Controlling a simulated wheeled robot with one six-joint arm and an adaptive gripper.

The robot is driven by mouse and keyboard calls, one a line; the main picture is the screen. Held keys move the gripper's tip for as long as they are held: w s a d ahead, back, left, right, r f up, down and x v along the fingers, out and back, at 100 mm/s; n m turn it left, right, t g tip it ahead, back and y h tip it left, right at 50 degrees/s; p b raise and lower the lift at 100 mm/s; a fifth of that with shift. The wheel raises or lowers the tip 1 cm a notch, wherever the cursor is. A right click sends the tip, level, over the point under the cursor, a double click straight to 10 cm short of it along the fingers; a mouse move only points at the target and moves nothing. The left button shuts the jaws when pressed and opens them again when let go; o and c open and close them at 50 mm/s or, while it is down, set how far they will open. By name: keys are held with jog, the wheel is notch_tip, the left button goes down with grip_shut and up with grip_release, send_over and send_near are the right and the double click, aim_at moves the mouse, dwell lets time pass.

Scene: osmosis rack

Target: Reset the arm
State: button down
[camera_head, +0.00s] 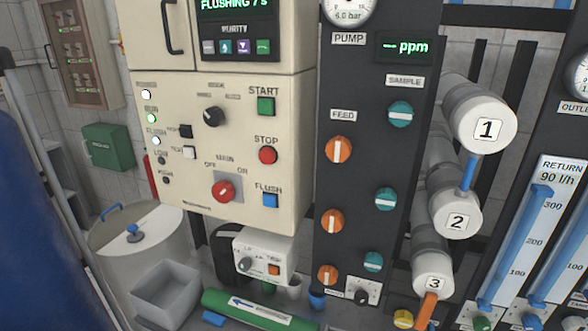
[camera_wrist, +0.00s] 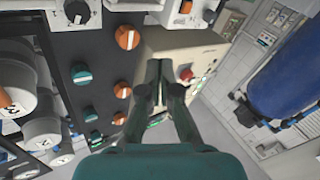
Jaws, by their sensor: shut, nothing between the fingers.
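My gripper (camera_wrist: 160,84) shows in the wrist view, with its dark fingers together and nothing between them. It is in front of the rack, with the dark valve panel (camera_wrist: 100,60) to its left and the cream control box (camera_wrist: 205,55) behind and to its right. The fingers cover part of the scene behind them. I cannot tell whether they touch anything. No part of my arm or gripper is clear in the head view.
The control box (camera_head: 215,125) has START, STOP and FLUSH buttons, and its display (camera_head: 235,8) reads FLUSHING. Orange and teal valve knobs sit on the panel (camera_head: 365,160). White numbered cylinders (camera_head: 480,120) stick out at right. A blue tank (camera_head: 35,220) stands at left.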

jog(key=s+d+f+m+g+h, duration=0.1)
jog(key=s+d+f+m, duration=0.2)
jog(key=s, duration=0.6)
jog(key=s+d+f+g+h, duration=0.1)
jog(key=s+d+f+h, duration=0.1)
jog(key=s+d+f, duration=0.5)
jog(key=s+d+r+m+h, duration=0.1)
jog(key=s+r, duration=0.1)
jog(key=s, duration=0.6)
jog(key=s+d+r+m+g, duration=0.1)
jog(key=s+r+m, duration=0.1)
jog(key=s, duration=0.7)
jog(key=shift+r+h, duration=0.4)
jog(key=shift+r, duration=0.2)
